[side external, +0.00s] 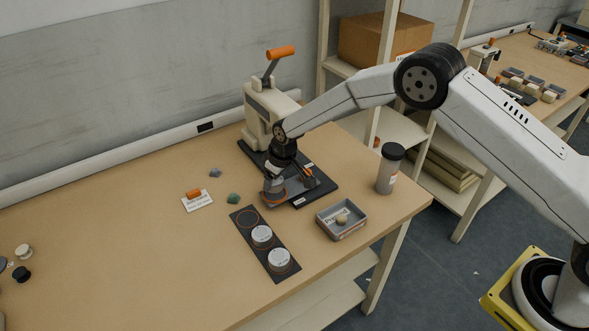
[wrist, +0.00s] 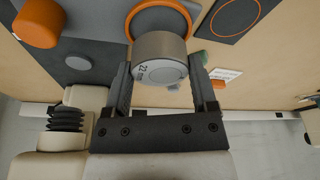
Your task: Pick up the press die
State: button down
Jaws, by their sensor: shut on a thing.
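The press die (wrist: 160,58) is a short grey metal cylinder with a marked face. In the wrist view it sits between the two dark fingers of my gripper (wrist: 161,75), which is shut on it. Behind it shows an orange ring on a grey plate; I cannot tell whether the die touches the plate. In the side view my gripper (side external: 274,190) is low at the left front of the press base (side external: 318,188), and the die is mostly hidden there. The cream press (side external: 262,108) with its orange-tipped lever stands behind.
A dark strip (side external: 249,232) with an empty ring and two labelled discs lies in front. A grey tray (side external: 345,232) with a small round thing and a dark-lidded canister (side external: 387,174) stand right. A white card (side external: 198,203) lies left. The table's left side is mostly clear.

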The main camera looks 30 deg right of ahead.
jog(key=s+d+r, duration=0.2)
jog(key=s+r, duration=0.8)
jog(key=s, duration=0.3)
jog(key=shift+s+d, duration=0.35)
jog(key=shift+d, duration=0.05)
jog(key=shift+r, duration=0.1)
jog(key=a+f+n+y, duration=0.1)
jog(key=a+f+n, duration=0.1)
jog(key=a+n, duration=0.2)
jog(key=shift+s+a+f+n+g, duration=0.2)
jog(key=shift+s+a+n+g, duration=0.25)
jog(key=shift+a, duration=1.4)
